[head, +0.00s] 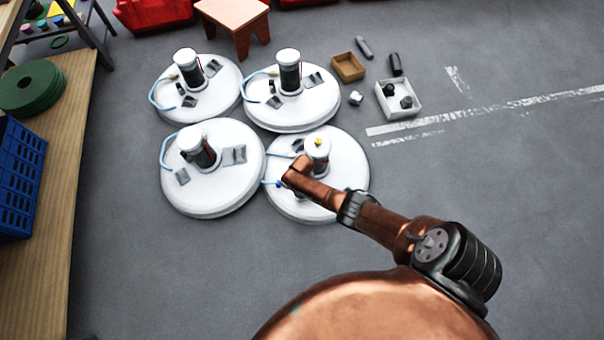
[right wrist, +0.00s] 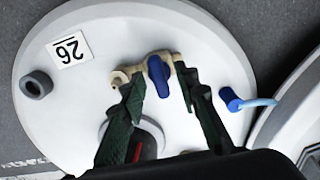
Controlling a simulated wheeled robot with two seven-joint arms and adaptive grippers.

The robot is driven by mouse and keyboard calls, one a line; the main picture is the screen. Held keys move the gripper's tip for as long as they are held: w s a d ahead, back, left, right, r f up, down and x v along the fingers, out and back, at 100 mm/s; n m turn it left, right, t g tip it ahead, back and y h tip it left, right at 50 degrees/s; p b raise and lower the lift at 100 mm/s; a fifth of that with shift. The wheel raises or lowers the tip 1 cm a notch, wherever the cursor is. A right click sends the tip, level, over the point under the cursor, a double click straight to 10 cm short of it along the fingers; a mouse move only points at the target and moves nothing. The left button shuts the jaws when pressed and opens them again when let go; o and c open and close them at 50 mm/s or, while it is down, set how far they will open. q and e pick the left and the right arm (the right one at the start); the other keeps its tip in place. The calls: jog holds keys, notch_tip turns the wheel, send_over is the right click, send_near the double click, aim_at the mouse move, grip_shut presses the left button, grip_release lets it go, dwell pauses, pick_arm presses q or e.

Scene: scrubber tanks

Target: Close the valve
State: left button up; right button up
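The valve has a blue handle (right wrist: 158,76) on a beige pipe fitting (right wrist: 120,78). It sits on the white round tank lid marked 26 (right wrist: 200,45). My right gripper (right wrist: 154,88) is open, with its two dark green fingers on either side of the blue handle and gaps visible between. Whether a fingertip touches the fitting cannot be told. In the head view my copper right arm reaches over the near right tank (head: 347,165), and the valve is hidden beneath it. My left gripper is not in view.
Three more white tanks (head: 213,205) stand close by, behind and left. A blue elbow with a pale blue tube (right wrist: 231,99) sits right of the fingers. A white box (head: 414,107) and an open brown box (head: 347,67) lie on the floor. A wooden workbench (head: 45,250) runs along the left.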

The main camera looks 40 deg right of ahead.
jog(key=shift+r, duration=0.1)
notch_tip(320, 180, up, 12)
dwell(0.6)
dwell(0.5)
